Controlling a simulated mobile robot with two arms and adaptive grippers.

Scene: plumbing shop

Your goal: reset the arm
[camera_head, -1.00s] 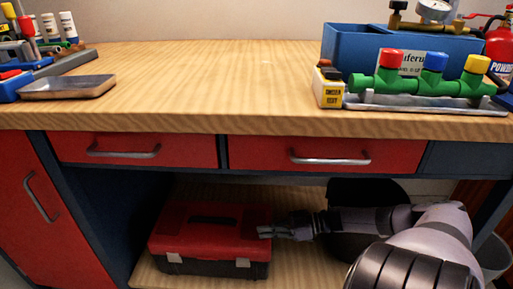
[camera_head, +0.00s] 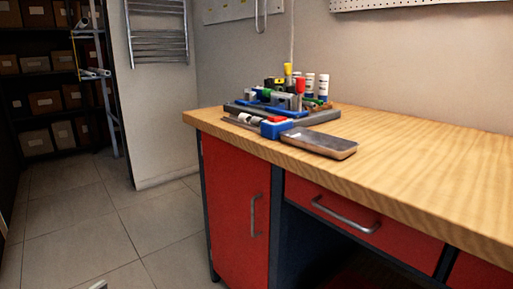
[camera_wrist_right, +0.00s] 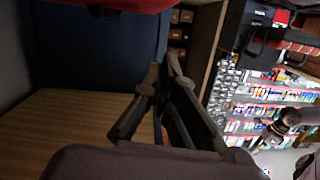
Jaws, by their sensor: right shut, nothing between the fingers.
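My right gripper (camera_wrist_right: 162,66) shows in the right wrist view, its dark fingers shut with nothing held. It is beside the wooden lower shelf (camera_wrist_right: 60,130) of the workbench, below a red surface (camera_wrist_right: 120,4) cut off at the top edge. My left gripper is not seen in either view.
The workbench (camera_head: 420,180) fills the right of the head view, with red drawers and a door (camera_head: 235,200). A metal tray (camera_head: 320,143) and several tools stand on it. Tiled floor (camera_head: 80,220) is clear at left, before shelves with boxes (camera_head: 40,105).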

